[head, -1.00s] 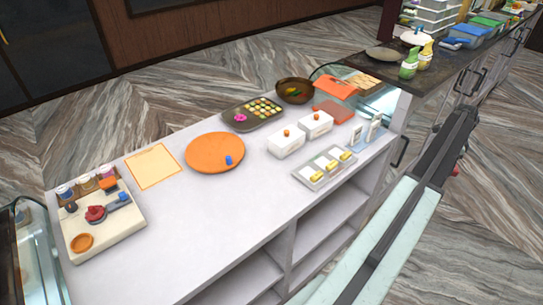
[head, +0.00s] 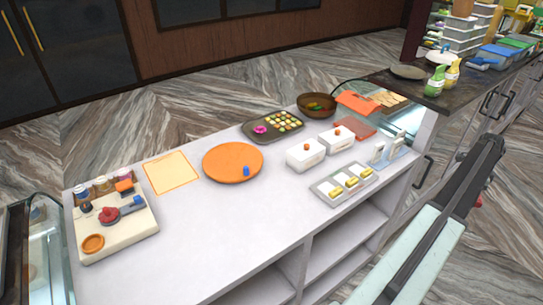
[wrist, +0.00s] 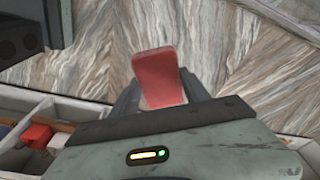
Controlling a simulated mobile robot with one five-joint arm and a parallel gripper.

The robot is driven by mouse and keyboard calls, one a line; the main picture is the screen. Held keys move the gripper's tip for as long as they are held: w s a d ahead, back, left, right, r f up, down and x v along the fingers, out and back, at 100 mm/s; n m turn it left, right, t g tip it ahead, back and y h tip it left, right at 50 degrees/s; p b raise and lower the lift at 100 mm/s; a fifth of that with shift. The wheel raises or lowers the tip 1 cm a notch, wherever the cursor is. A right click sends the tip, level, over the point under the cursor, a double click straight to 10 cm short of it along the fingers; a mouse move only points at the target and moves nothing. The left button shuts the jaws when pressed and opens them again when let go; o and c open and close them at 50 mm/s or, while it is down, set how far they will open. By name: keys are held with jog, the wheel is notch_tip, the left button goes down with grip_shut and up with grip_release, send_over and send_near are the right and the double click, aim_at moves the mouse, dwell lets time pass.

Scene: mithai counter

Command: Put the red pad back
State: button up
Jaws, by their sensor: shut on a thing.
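A red pad (wrist: 157,77), flat with rounded corners, is held in my gripper (wrist: 160,98) in the wrist view. The dark jaws are shut on its lower part, and its upper part stands out beyond them. Behind the pad is only marbled floor, so it is held clear of any surface there. In the head view my arm reaches in from the lower right, to the right of the white counter (head: 215,220). I cannot make out the pad clearly in that view.
On the counter are a cream board (head: 125,236) with small tools, an orange-edged sheet (head: 171,173), an orange plate (head: 225,162), a dark sweets tray (head: 250,130), white boxes (head: 305,155) and a grey tray (head: 325,190). A dark counter (head: 420,98) is behind. The counter's front middle is clear.

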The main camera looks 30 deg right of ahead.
jog(key=s+a+r+p, duration=0.1)
jog(key=s+a, duration=0.3)
jog(key=a, duration=0.6)
jog(key=s+a+r+m+p, duration=0.1)
jog(key=s+a, duration=0.3)
jog(key=a, duration=0.6)
jog(key=s+a+r+p, duration=0.3)
jog(key=s+a, duration=0.1)
jog(key=a, duration=0.7)
